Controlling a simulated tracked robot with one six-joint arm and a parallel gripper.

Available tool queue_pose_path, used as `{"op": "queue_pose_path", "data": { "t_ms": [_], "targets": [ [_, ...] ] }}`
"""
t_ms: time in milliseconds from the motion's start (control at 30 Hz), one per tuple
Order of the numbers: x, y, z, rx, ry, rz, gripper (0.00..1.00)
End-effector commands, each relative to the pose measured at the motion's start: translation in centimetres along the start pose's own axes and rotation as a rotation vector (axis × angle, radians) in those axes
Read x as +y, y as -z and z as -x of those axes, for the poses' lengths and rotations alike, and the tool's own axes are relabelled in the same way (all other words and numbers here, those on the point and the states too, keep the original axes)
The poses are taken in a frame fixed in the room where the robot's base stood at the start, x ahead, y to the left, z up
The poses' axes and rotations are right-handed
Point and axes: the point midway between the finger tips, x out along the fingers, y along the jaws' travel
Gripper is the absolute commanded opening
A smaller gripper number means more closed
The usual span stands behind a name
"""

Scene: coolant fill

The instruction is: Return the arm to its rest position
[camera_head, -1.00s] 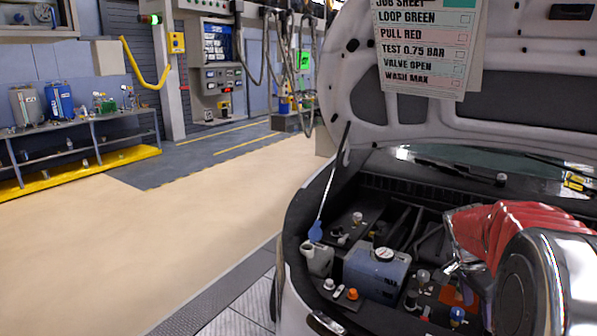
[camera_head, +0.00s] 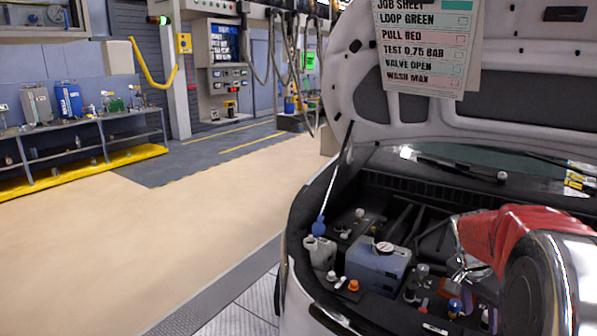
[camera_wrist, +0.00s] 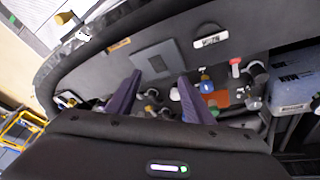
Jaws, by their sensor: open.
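My arm, with a red sleeve (camera_head: 510,228) and a chrome joint, reaches over the open engine bay at the right of the head view. In the wrist view my gripper (camera_wrist: 160,75) shows two dark fingers spread apart, with nothing between them. It points at the engine bay, whose caps and fittings lie beyond the fingertips. The gap between fingers and fittings cannot be judged. In the head view the gripper's fingers cannot be made out clearly.
A blue-grey reservoir (camera_head: 376,268) with a white cap stands left of my arm. The raised hood (camera_head: 350,100) carries a job sheet (camera_head: 425,58). A bench (camera_head: 85,128) with cans stands at far left. The floor (camera_head: 180,220) between is clear.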

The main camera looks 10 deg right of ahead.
Motion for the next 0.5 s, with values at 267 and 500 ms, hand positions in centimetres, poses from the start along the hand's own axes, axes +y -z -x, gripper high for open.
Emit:
{"op": "queue_pose_path", "data": {
  "t_ms": [267, 500],
  "targets": [
    [1.1, -3.6, -0.2, -0.061, 0.016, 0.208, 0.47],
    [1.9, -9.2, 2.8, -0.087, 0.096, 0.471, 0.47]
  ]
}}
